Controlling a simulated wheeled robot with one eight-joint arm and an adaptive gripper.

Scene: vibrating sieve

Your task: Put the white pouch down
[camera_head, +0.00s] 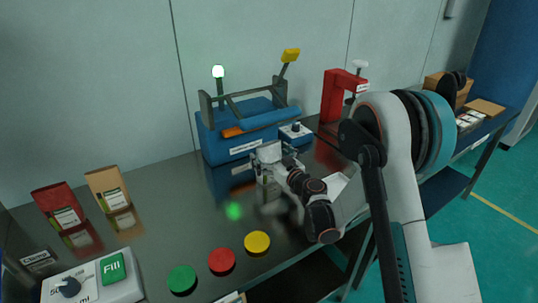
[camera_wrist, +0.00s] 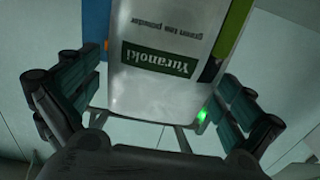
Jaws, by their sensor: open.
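My gripper (camera_wrist: 160,112) is open, with one finger on each side of the pouch and a gap visible on both sides. In the head view the pouch (camera_head: 268,153) appears as a pale shape at my gripper (camera_head: 272,170), just in front of the blue sieve machine (camera_head: 222,143). My gripper partly hides it. I cannot tell whether its base touches the table.
The dark shiny table (camera_head: 150,240) holds a red pouch (camera_head: 58,205) and a tan pouch (camera_head: 107,190) at left. Green (camera_head: 182,279), red (camera_head: 222,261) and yellow (camera_head: 257,243) discs lie along the front. The middle left is clear.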

